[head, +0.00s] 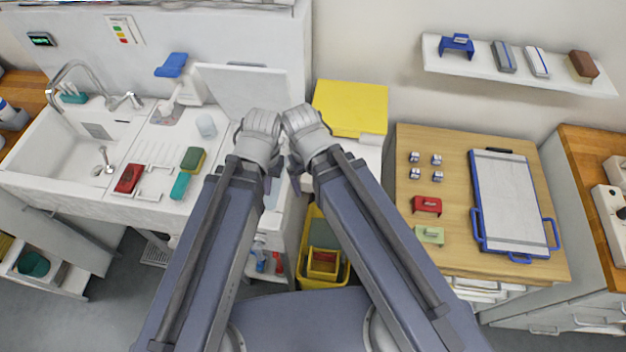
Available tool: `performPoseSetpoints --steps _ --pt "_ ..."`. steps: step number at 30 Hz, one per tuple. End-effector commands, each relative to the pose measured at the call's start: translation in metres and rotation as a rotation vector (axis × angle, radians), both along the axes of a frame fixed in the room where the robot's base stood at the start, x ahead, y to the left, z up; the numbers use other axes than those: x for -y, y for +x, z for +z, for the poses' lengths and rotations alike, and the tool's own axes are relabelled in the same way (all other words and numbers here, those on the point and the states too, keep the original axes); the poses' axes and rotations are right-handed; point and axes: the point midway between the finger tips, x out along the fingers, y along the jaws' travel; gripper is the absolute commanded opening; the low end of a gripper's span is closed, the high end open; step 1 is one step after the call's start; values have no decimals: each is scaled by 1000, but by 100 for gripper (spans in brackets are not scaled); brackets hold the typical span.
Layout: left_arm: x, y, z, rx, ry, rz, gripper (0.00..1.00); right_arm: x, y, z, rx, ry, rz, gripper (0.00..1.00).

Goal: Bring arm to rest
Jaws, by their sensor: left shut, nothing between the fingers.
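Both of my arms reach forward side by side from the bottom of the head view, with their grey bent joints close together at the middle. My left gripper (272,184) is partly hidden beside and under the left arm. It is shut and holds nothing.
A sink counter (150,206) with a red block (128,178) and sponges is on the left. A yellow box (350,106) stands behind my arms, and a yellow bin (336,276) is below. A wooden-topped cabinet (456,150) with a blue-framed board (505,200) is right.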

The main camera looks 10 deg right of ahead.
Motion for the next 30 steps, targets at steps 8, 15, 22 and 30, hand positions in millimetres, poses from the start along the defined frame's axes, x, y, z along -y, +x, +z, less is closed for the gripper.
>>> performPoseSetpoints --steps 8,15,22,30 --pt "0 0 0 0 0 0 0 0 0 0 0 0 0 95" --pt "0 0 -22 0 -2 8 0 0 0 -22 0 0 2 95" --pt "0 0 -75 0 0 3 0 0 0 -75 0 -1 7 95" --pt "0 0 -90 0 0 -1 0 0 0 -90 0 -2 10 95"
